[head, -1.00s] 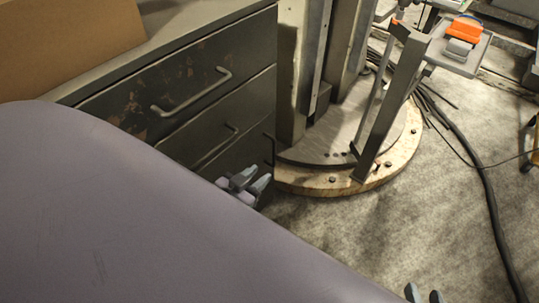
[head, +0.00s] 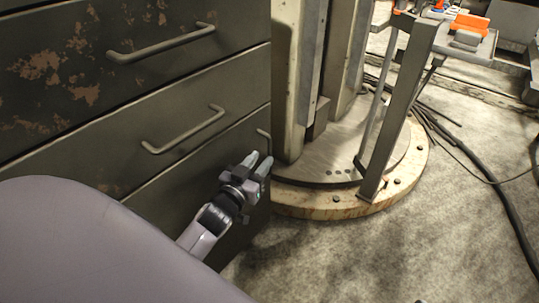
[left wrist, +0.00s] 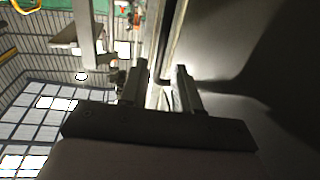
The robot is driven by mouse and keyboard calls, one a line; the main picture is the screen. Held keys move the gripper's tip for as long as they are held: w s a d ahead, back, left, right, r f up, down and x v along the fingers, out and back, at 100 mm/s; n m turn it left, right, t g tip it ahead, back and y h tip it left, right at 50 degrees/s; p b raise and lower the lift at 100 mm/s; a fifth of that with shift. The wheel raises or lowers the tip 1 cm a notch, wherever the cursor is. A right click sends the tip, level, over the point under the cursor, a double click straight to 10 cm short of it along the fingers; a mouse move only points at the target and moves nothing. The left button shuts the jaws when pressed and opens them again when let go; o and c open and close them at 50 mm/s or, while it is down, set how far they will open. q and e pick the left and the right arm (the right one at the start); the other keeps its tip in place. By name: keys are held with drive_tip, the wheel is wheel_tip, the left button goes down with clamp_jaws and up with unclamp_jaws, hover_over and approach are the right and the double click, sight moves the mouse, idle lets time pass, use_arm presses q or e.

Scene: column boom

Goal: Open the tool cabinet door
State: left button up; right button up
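The tool cabinet (head: 225,80) is dark grey metal with chipped paint and fills the left of the head view. Its stacked fronts look closed. Bar handles show on the top front (head: 160,47) and the middle front (head: 185,131). A lower handle (head: 264,139) shows only in part, near the cabinet's right edge. My left gripper (head: 258,167) is just below and in front of that lower handle, with its fingers apart. In the left wrist view the fingers (left wrist: 160,87) are apart beside a grey panel; I cannot tell whether a handle lies between them. My right gripper is out of view.
A round base plate (head: 400,185) with a column (head: 298,80) and a slanted metal post (head: 400,110) stands right of the cabinet. Black cables (head: 490,190) lie on the floor at the right. The floor (head: 350,255) in front of the base is bare.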

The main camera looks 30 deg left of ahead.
sight(269, 151)
use_arm(q)
drive_tip(key=w, duration=0.1)
drive_tip(key=w+b, duration=0.1)
drive_tip(key=w, duration=0.2)
drive_tip(key=shift+w+a+b, duration=0.25)
drive_tip(key=shift+w+b, duration=0.05)
drive_tip(key=shift+w+a, duration=0.1)
drive_tip(key=shift+w, duration=0.55)
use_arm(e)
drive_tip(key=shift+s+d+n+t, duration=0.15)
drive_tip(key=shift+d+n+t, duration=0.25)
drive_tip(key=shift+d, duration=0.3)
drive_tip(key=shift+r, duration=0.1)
use_arm(q)
clamp_jaws()
